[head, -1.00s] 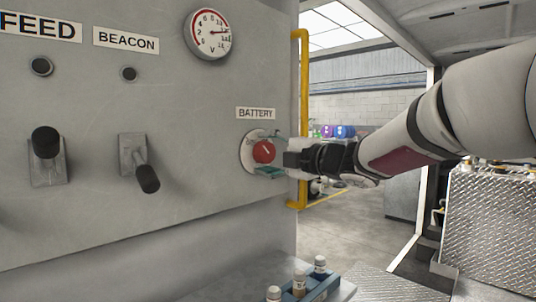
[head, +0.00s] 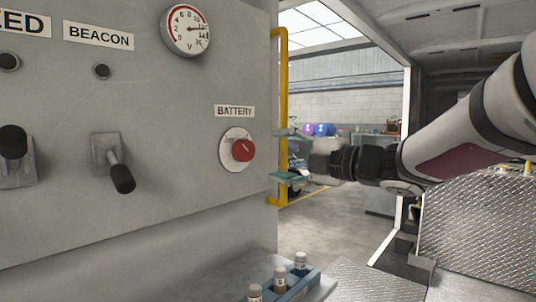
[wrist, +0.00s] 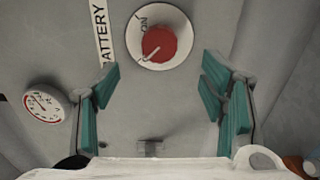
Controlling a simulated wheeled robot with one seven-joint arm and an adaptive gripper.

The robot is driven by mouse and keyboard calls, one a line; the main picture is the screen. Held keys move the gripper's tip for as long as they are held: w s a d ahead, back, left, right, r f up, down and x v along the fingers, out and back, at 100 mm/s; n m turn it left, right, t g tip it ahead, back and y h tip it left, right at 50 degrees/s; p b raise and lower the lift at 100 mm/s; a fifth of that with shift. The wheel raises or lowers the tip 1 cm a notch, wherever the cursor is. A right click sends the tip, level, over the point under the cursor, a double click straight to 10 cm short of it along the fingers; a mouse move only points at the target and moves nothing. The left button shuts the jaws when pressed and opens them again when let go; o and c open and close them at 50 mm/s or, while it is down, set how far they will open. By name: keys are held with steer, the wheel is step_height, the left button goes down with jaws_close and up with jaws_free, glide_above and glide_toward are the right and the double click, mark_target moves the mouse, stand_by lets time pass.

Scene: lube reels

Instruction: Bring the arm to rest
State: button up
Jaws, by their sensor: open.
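My gripper (head: 286,155) is open and empty, to the right of the panel's battery switch in the head view. Its teal finger pads are spread wide in the wrist view (wrist: 160,88). The red battery knob (head: 243,150) sits on a round white plate under the BATTERY label, clear of the fingers. In the wrist view the red knob (wrist: 159,43) lies beyond the fingertips, with the word ON beside it on the plate. My arm reaches in from the right of the head view.
The grey panel (head: 190,110) also carries a voltmeter (head: 187,30) and black-handled levers (head: 121,178). A yellow pipe (head: 283,100) runs down the panel's edge near my gripper. A blue tray (head: 300,284) with small bottles stands below.

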steer(key=shift+s+d, duration=0.4)
steer(key=shift+d, duration=0.05)
steer(key=d+m+t+h, duration=0.5)
steer(key=d+m+h, duration=0.4)
steer(key=d+m, duration=0.25)
steer(key=s+d+f+m+g+h, duration=0.3)
steer(key=s+d+f+m+h, duration=0.35)
steer(key=s+d, duration=0.2)
steer(key=s+d+f+m+g+h, duration=0.1)
steer(key=s+d+f+m+g, duration=0.15)
steer(key=s+f, duration=0.3)
steer(key=s+d+f+m+g+h, duration=0.1)
steer(key=s+f+m+g, duration=0.25)
steer(key=s, duration=0.35)
steer(key=s+a+f+m+g+y, duration=0.1)
steer(key=s+a+f+m+g, duration=0.15)
steer(key=s, duration=0.45)
steer(key=s+a+f+m+g+y, duration=0.1)
steer(key=s+f+g, duration=0.15)
steer(key=s, duration=0.45)
steer(key=s+a+f+m+g+y, duration=0.1)
steer(key=s+f, duration=0.3)
steer(key=s, duration=0.2)
step_height(320, 180, up, 25)
steer(key=s+t+p, duration=0.1)
steer(key=t+p, duration=0.2)
steer(key=p, duration=1.9)
steer(key=shift+a+p, duration=0.15)
steer(key=shift+p, duration=0.25)
